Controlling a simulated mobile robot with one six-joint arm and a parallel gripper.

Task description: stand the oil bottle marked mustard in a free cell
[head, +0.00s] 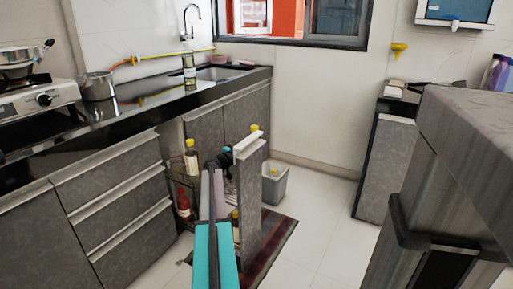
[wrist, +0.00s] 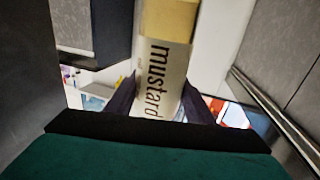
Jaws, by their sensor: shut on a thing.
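My gripper (wrist: 155,105) is shut on the mustard oil bottle (wrist: 163,65) in the wrist view. Its dark fingers lie on both sides of the pale label marked "mustard", and a dull yellow part shows at the top. In the head view my gripper (head: 222,160) is at the pull-out rack (head: 172,172), close to its grey front panel (head: 250,195). A yellow cap (head: 254,128) shows just above that panel; I cannot tell if it belongs to the held bottle. A yellow-capped bottle (head: 191,158) stands in the upper tier and a red bottle (head: 183,204) below. My arm hides part of the rack's cells.
A grey bin (head: 274,186) stands on the floor behind the panel, and a dark striped rug (head: 277,232) lies beneath. The counter (head: 140,100) with the stove (head: 35,100) runs along the left. Open tiled floor (head: 315,215) lies to the right.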

